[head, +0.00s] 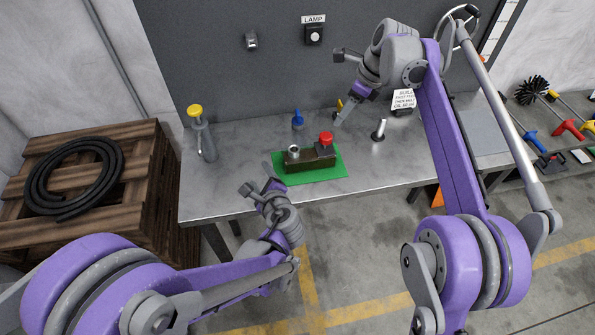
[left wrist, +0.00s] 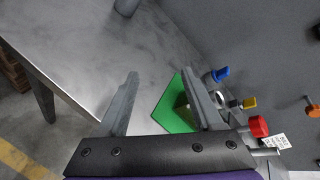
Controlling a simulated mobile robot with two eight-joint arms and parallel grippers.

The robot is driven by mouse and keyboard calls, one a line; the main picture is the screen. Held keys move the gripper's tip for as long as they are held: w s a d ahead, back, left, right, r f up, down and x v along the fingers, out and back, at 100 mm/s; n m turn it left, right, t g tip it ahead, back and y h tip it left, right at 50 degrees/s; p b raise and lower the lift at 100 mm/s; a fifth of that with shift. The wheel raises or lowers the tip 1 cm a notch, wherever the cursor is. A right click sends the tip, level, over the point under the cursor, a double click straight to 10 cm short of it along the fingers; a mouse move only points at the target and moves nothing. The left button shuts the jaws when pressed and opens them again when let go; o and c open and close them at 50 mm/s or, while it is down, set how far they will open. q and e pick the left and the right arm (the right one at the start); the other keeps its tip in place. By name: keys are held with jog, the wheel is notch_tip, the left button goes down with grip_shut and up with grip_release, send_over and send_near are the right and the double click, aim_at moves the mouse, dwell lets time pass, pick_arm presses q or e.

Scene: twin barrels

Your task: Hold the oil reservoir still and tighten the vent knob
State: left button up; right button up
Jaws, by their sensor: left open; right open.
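The oil reservoir (head: 310,161) is a dark brownish block lying on a green mat (head: 330,176) near the bench's front edge. A red knob (head: 326,137), apparently the vent knob, stands on its right end, and a silver round fitting (head: 294,150) stands further left. My left gripper (head: 268,170) is open and empty, just left of the mat and apart from the reservoir. In the left wrist view its jaws (left wrist: 160,75) are spread; the right finger hides most of the reservoir, and the red knob (left wrist: 259,127) shows beyond. My right gripper (head: 344,115) is open above the bench, behind the reservoir.
On the metal bench (head: 235,190) stand a yellow-topped grey device (head: 202,133), a blue knob (head: 297,119), a silver lever (head: 379,130) and a small sign (head: 404,99). A wooden crate with a black hose (head: 72,177) stands left. The bench's left front is clear.

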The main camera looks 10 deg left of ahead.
aim_at(291, 149)
pick_arm(q)
jog(key=w+d+m+t, duration=0.1)
jog(key=d+m, duration=0.2)
jog(key=w+d+m+t, duration=0.1)
jog(key=d+m+t, duration=0.1)
jog(key=d+m, duration=0.1)
jog(key=w+d+f+m+t, duration=0.1)
jog(key=w+d+m+t, duration=0.1)
jog(key=m, duration=0.3)
jog(key=shift+w+d, duration=0.1)
jog(key=shift+d, duration=0.5)
jog(key=x, duration=1)
jog(key=shift+w, duration=0.45)
grip_shut()
